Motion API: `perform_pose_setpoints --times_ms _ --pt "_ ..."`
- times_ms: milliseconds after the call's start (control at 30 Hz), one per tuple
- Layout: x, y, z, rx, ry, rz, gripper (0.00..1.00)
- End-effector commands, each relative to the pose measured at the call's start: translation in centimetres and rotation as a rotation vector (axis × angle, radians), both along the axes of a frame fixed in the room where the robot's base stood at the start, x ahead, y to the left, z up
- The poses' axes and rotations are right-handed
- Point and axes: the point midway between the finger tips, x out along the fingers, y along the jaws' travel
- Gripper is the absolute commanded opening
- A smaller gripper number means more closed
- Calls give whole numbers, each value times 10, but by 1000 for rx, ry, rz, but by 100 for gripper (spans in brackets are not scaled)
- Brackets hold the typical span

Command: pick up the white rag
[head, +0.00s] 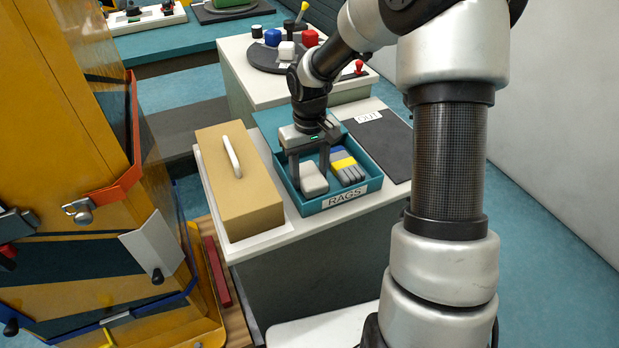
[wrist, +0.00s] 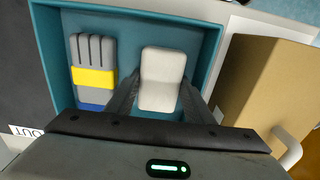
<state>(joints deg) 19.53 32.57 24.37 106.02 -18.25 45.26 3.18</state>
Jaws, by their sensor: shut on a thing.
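The white rag (head: 312,180) is a small, rounded, folded pad in the teal tray labelled RAGS (head: 368,189). In the wrist view the rag (wrist: 161,78) is upright in the picture between the two fingers. My gripper (head: 309,172) reaches down into the tray from above and is shut on the rag, one finger at each side. Its fingers also show in the wrist view (wrist: 158,95). The rag is inside the tray walls; I cannot tell whether it touches the tray floor.
A grey glove with yellow and blue bands (head: 346,167) lies beside the rag in the tray. A tan box with a white handle (head: 238,190) stands close left of the tray. A dark mat labelled OUT (head: 385,143) lies right, empty. A turntable with coloured pieces (head: 268,59) is behind.

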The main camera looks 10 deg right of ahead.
Motion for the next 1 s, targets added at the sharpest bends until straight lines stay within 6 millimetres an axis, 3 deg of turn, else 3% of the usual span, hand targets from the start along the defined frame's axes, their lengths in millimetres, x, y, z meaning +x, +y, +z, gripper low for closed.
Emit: perform_pose_setpoints --times_ms 233,633,1000 --pt "1 0 15 -1 -3 -1 26" --pt "1 0 89 0 -3 0 26" --pt "0 0 100 1 0 0 26"
